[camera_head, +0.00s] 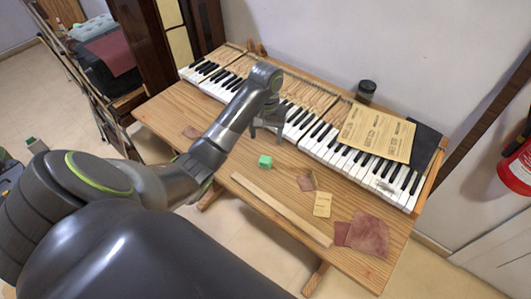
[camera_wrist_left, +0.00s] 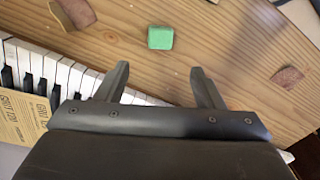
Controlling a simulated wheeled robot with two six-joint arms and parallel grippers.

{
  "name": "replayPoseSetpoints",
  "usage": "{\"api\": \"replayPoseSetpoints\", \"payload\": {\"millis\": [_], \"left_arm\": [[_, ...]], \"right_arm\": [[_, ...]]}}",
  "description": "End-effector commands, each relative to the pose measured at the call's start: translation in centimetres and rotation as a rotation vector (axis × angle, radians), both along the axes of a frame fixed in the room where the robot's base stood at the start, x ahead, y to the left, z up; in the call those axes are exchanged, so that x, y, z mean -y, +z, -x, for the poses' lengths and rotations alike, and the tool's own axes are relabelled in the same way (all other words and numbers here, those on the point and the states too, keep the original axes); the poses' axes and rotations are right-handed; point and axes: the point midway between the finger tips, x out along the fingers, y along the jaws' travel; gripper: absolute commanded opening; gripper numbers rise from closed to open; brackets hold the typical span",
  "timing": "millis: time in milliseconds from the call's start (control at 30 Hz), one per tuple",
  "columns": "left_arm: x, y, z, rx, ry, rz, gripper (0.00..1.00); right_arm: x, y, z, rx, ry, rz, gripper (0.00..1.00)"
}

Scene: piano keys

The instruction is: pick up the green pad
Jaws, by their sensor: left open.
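The green pad (camera_head: 265,161) is a small block lying on the wooden table, in front of the piano keys. It also shows in the left wrist view (camera_wrist_left: 160,38), at the top middle, beyond the fingertips. My left gripper (camera_head: 266,134) is open and empty, above the table between the pad and the keys. In the left wrist view its two fingers (camera_wrist_left: 158,72) are spread wide, with bare wood between them, and the pad is apart from both. My right gripper is not in view.
The keyboard (camera_head: 310,126) runs along the table's back, with a tan paper sheet (camera_head: 377,132) and a dark jar (camera_head: 366,91) on it. A wooden strip (camera_head: 281,208), sandpaper pieces (camera_head: 369,235) and a tan card (camera_head: 322,204) lie on the table (camera_head: 240,160).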

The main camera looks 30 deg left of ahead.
Motion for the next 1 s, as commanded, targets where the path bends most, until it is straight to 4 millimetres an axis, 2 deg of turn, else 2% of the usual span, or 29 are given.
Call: {"api": "replayPoseSetpoints", "payload": {"millis": [33, 400, 767, 900, 1000], "left_arm": [[0.0, -1.2, 0.0, 0.0, 0.0, 0.0, 0.62], [0.0, -5.2, 0.0, 0.0, 0.0, 0.0, 0.62], [0.0, -6.7, 0.0, 0.0, 0.0, 0.0, 0.62], [0.1, -8.2, 0.1, -0.002, 0.0, 0.001, 0.62], [0.1, -9.7, 0.1, -0.003, 0.001, 0.002, 0.62]], "right_arm": [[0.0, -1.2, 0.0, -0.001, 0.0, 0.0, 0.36], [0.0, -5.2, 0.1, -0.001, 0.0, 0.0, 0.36], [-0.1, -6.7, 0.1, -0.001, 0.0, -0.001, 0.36], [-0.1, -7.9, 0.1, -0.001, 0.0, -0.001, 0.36], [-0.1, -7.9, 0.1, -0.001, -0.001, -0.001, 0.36]]}}
